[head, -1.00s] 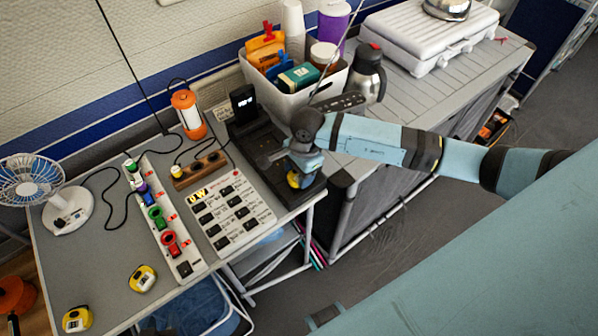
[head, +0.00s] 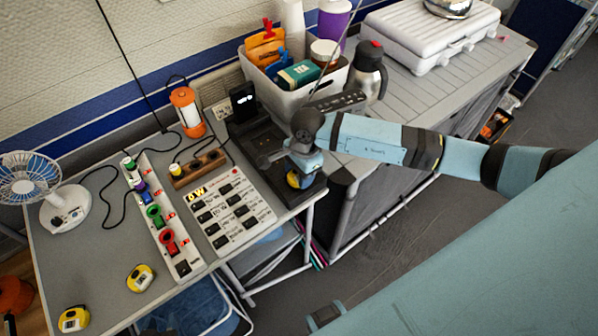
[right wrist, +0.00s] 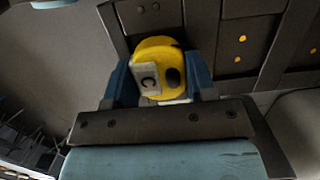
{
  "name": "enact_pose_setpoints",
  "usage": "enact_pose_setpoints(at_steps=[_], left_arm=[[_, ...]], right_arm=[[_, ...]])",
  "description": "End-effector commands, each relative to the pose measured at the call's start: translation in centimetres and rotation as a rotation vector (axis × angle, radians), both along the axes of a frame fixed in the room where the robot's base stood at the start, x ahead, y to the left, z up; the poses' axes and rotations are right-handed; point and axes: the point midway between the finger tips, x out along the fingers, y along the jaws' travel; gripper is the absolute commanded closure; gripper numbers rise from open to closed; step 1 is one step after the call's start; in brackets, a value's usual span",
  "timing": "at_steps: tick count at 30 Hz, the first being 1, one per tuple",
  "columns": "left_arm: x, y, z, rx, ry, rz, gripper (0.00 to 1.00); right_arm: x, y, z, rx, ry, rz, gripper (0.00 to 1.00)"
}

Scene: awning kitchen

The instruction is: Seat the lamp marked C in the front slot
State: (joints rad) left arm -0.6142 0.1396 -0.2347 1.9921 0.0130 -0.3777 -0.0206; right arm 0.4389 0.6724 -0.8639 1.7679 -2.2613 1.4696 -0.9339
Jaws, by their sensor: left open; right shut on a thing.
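The lamp marked C (right wrist: 157,70) is yellow with black parts and a white label; it sits between the two blue fingers of my right gripper (right wrist: 160,82), which is shut on it. In the head view the lamp (head: 299,180) shows below my right gripper (head: 299,170), over the front end of a long black charging dock (head: 262,137). I cannot tell whether it is fully down in the front slot; the gripper partly hides that. Two similar yellow and black lamps (head: 141,278) (head: 74,319) lie at the near left of the table. My left gripper is not in view.
Left of the dock are a white switch panel (head: 233,212), a wooden block (head: 200,169), an orange lantern (head: 187,112) and a power strip (head: 183,268) with coloured plugs. A fan (head: 62,207) stands at far left. A white bin (head: 290,98) and flask (head: 368,72) stand behind.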

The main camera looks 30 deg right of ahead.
Motion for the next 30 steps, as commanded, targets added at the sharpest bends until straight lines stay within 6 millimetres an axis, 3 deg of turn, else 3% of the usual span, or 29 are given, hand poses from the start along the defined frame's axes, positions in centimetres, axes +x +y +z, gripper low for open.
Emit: enact_pose_setpoints(at_steps=[30], left_arm=[[0.03, -0.03, -0.56, -0.001, -0.003, 0.000, 0.57]], right_arm=[[-0.08, -0.04, -0.46, 0.000, 0.002, 0.000, 0.70]])
